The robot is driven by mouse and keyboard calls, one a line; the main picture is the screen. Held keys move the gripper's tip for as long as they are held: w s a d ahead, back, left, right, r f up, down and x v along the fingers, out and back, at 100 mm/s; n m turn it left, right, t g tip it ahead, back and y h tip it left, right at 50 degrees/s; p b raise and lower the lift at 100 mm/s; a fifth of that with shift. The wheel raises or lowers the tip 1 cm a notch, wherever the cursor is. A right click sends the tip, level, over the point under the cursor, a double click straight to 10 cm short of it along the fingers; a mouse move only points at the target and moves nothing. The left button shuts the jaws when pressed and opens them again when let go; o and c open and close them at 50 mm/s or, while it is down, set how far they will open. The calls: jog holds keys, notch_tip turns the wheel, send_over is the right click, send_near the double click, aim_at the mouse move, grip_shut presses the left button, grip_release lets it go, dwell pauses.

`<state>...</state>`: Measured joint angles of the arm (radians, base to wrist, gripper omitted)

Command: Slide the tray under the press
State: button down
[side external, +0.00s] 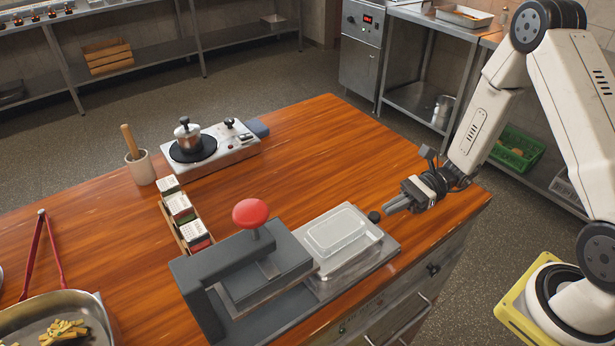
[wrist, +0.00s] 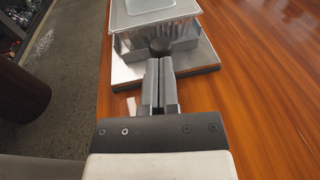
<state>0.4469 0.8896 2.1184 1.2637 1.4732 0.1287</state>
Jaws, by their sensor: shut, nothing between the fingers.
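The tray (side external: 338,240) is a silver foil container with a pale translucent lid. It sits on the metal base plate (side external: 385,250) of the press, to the right of the pressing head. The press (side external: 215,275) is dark grey with a red knob (side external: 250,213) on top, and its plate is raised.
A box of small cartons (side external: 184,218) stands behind the press. A hot plate with a pot (side external: 210,148) and a mortar with pestle (side external: 140,165) are farther back. A pan of food (side external: 60,315) and red tongs (side external: 45,255) lie at the left. The table's right part is clear.

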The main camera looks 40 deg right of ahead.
aim_at(328, 246)
jog(key=shift+w+a+f, duration=0.1)
jog(key=shift+a, duration=0.45)
jog(key=x, duration=0.5)
jog(key=s+r+x, duration=0.1)
jog(key=x, duration=0.4)
jog(key=s+r+x, duration=0.1)
jog(key=x, duration=0.4)
jog(key=shift+s+a+r, duration=0.1)
jog(key=shift+s+a, duration=0.15)
jog(key=shift+a, duration=0.4)
jog(key=shift+w, duration=0.1)
jog(key=shift+d, duration=0.15)
jog(key=shift+v, duration=7.1)
